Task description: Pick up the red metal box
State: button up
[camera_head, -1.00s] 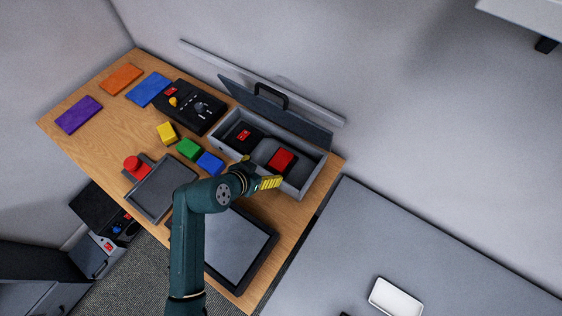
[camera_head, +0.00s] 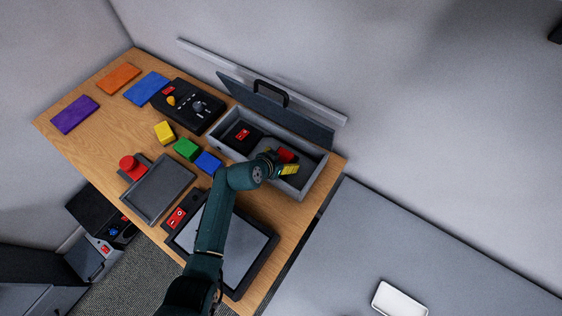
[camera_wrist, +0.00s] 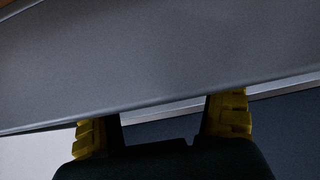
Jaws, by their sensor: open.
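The red metal box (camera_head: 286,155) lies inside the open grey case (camera_head: 318,174), in its right part. Its lower portion is hidden behind my gripper in the head view. My gripper (camera_head: 290,170) is over the right part of the case, just in front of the red box, with yellow fingertips. In the wrist view my gripper (camera_wrist: 165,125) has its two yellow fingers spread apart with nothing between them. A grey wall or panel fills much of that view, and the red box does not show there. I cannot tell whether the fingers touch the box.
The case's lid (camera_head: 270,107) stands open behind it. A black item with a red mark (camera_head: 243,134) lies in the case's left part. Yellow (camera_head: 165,132), green (camera_head: 187,149) and blue (camera_head: 208,162) blocks lie left of the case. A black-framed tablet (camera_head: 264,262) lies in front.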

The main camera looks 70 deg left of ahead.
jog(key=shift+c, duration=0.3)
jog(key=c, duration=1.2)
jog(key=shift+r, duration=0.15)
jog(key=shift+c, duration=0.5)
